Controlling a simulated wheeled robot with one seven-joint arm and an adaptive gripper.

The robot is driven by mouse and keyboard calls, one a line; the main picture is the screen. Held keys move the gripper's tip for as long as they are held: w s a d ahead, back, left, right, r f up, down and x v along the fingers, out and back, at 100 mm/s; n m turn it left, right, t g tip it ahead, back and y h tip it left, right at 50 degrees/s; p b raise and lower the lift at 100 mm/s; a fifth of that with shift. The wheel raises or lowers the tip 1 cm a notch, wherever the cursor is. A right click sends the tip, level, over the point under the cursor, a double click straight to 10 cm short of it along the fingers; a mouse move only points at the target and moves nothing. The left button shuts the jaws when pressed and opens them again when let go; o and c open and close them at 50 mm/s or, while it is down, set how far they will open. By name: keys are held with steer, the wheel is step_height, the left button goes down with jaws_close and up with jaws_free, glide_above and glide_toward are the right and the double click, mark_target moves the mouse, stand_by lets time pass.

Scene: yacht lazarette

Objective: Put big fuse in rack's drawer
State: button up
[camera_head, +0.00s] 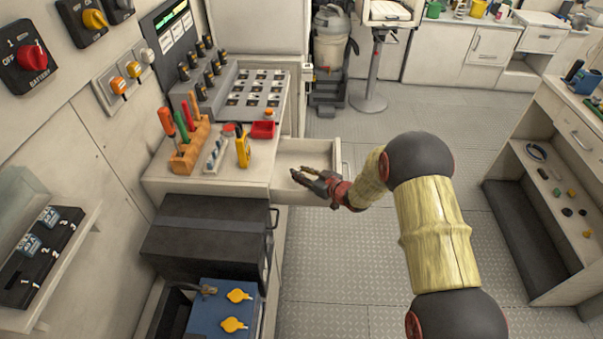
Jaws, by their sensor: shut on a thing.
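A pale drawer (310,152) stands pulled out to the right from the white cabinet that carries a sloped panel. My gripper (308,180), dark with red parts, is at the drawer's near side, low over or beside its near edge. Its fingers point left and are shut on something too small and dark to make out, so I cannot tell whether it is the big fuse. I cannot pick out a big fuse with certainty.
A wooden block of screwdrivers (190,147), a yellow meter (243,151) and a red tray (262,130) stand on the cabinet top. A black box (205,235) and a blue battery (222,310) are nearer. The grey floor right of the drawer is clear.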

steer(key=o, duration=0.8)
steer(key=shift+s+f, duration=0.1)
steer(key=shift+f, duration=0.1)
steer(key=shift+r, duration=0.25)
steer(key=p+v, duration=0.1)
steer(key=v, duration=0.3)
steer(key=p+v, duration=0.1)
steer(key=v, duration=0.3)
steer(key=r+p+v, duration=0.1)
steer(key=p+v, duration=0.1)
steer(key=v, duration=0.2)
steer(key=shift+r, duration=0.1)
